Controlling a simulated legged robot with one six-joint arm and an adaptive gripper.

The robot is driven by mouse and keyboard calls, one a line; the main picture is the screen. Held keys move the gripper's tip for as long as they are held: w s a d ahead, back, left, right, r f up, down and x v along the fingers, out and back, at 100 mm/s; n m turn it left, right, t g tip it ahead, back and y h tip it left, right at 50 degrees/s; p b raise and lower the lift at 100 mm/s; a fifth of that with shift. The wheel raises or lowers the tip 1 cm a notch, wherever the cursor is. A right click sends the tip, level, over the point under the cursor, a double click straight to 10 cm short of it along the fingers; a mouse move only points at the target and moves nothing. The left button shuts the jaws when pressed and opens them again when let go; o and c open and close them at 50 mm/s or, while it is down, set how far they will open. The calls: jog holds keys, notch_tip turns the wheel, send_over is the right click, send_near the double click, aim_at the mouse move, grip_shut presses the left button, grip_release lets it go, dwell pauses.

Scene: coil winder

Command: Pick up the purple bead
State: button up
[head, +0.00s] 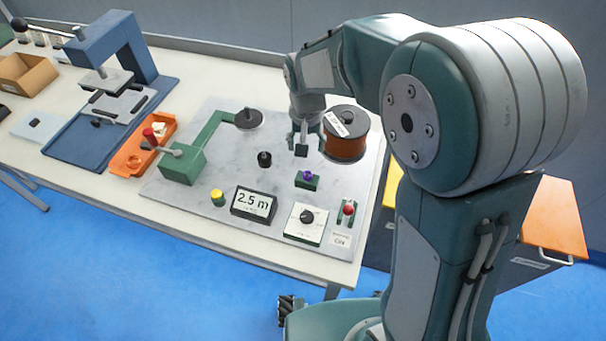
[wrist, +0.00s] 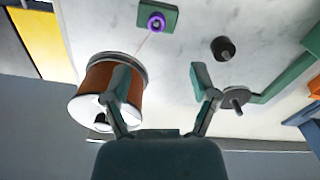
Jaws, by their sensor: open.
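The purple bead (head: 307,174) sits on a small green block on the marble board in the head view. In the wrist view the bead (wrist: 156,22) shows as a purple ring at the top, with a thin line running from it toward the copper spool. My gripper (head: 302,145) is above the board beside the spool, behind the bead in the head view. In the wrist view my gripper (wrist: 160,88) has its fingers wide apart with nothing between them. The bead lies beyond the fingertips, apart from them.
The copper wire spool (head: 345,147) stands close to my gripper; it also shows in the wrist view (wrist: 98,78). A black knob (head: 264,159), a green winder arm with disc (head: 248,118), a display (head: 254,204) and a dial box (head: 305,222) stand on the marble board (head: 222,140).

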aim_at(307, 173)
notch_tip(307, 173, down, 10)
jog(key=shift+s+d+f, duration=0.1)
jog(key=shift+d+f, duration=0.05)
jog(key=c, duration=0.8)
